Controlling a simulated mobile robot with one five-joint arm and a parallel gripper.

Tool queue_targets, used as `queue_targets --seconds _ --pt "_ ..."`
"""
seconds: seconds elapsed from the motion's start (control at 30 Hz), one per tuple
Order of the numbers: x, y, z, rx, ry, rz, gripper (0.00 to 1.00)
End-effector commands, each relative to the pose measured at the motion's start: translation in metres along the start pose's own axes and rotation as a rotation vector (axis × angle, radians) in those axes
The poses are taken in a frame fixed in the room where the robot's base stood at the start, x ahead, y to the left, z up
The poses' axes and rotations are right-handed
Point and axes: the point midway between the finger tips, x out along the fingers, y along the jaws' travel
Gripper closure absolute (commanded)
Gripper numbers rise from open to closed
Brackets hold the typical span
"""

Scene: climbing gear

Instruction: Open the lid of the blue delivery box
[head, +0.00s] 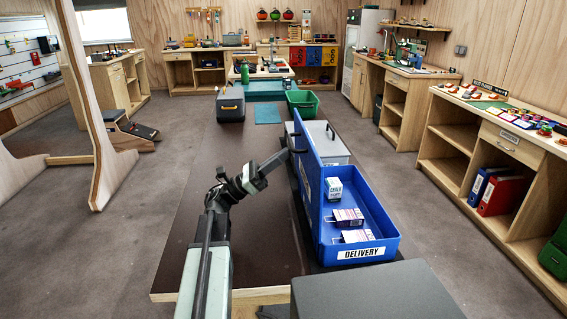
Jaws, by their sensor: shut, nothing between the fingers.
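The blue delivery box (361,254) stands on the dark-topped bench with a white "DELIVERY" label on its near end. Its blue lid (309,180) stands up along the box's left side, so the inside shows. In the box lie a small white chalk box (334,188) and two white and purple packets, one of them here (348,217). My gripper (290,152) is shut and empty at the left, outer face of the lid, near its far upper part. I cannot tell whether it touches the lid; its tips are small and partly lost against dark parts there.
A grey container (330,141) with a handle stands just behind the delivery box. A grey box (375,292) is at the near edge. The dark bench top (250,225) is clear left of the box. A dark grey case (230,106) and green crate (303,101) stand farther back.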

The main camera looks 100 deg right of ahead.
Motion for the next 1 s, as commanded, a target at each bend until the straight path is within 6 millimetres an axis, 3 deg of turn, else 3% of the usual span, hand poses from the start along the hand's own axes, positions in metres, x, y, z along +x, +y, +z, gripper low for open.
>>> queue_targets --seconds 0.37,0.7,1.0 --pt "-0.003 0.0 -0.001 0.0 0.0 0.0 1.0" --pt "-0.067 0.001 -0.004 0.001 0.0 0.002 1.0" --pt "-0.082 0.0 0.001 0.005 0.005 0.003 1.0"
